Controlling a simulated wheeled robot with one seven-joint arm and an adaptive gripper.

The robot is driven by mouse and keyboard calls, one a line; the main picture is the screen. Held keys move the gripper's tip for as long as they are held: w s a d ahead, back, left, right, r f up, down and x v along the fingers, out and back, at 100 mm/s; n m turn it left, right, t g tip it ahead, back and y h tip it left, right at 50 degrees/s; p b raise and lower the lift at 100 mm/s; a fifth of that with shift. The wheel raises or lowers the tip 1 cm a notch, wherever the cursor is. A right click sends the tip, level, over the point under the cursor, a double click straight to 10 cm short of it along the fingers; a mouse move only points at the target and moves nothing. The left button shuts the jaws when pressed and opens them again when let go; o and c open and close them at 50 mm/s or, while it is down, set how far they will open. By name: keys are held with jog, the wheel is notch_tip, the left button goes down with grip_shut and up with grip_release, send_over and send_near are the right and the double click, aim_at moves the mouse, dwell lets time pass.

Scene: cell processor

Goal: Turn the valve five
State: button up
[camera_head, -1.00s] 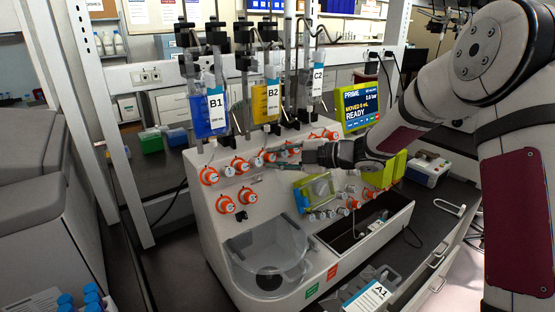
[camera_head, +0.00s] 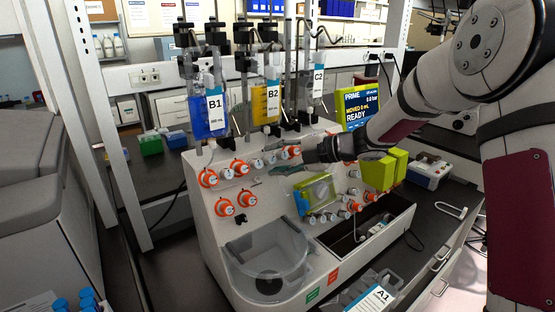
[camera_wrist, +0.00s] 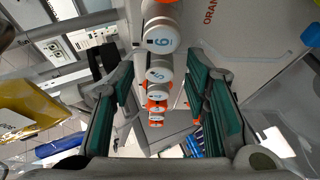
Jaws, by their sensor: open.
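The valves run in a line along the front of the white machine (camera_head: 222,228). In the wrist view the white cap of valve five (camera_wrist: 158,74) shows its number, just beyond the nearer, larger valve six (camera_wrist: 162,40). My gripper (camera_wrist: 160,88) is open, with one green-padded finger on each side of the valve line. Valve five appears in the gap between the fingers, with no contact visible. In the head view my gripper (camera_head: 283,167) reaches in from the right at the upper valve row. It partly covers the row's right end.
Bags B1 (camera_head: 208,115) and B2 (camera_head: 266,103) hang above the valves. A lime-framed screen (camera_head: 357,108) reading READY stands at the back right. A clear bowl (camera_head: 265,258) sits low on the machine's front. An orange-collared valve (camera_head: 207,178) stands at the row's left end.

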jog(key=v, duration=1.2)
jog(key=shift+a, duration=0.15)
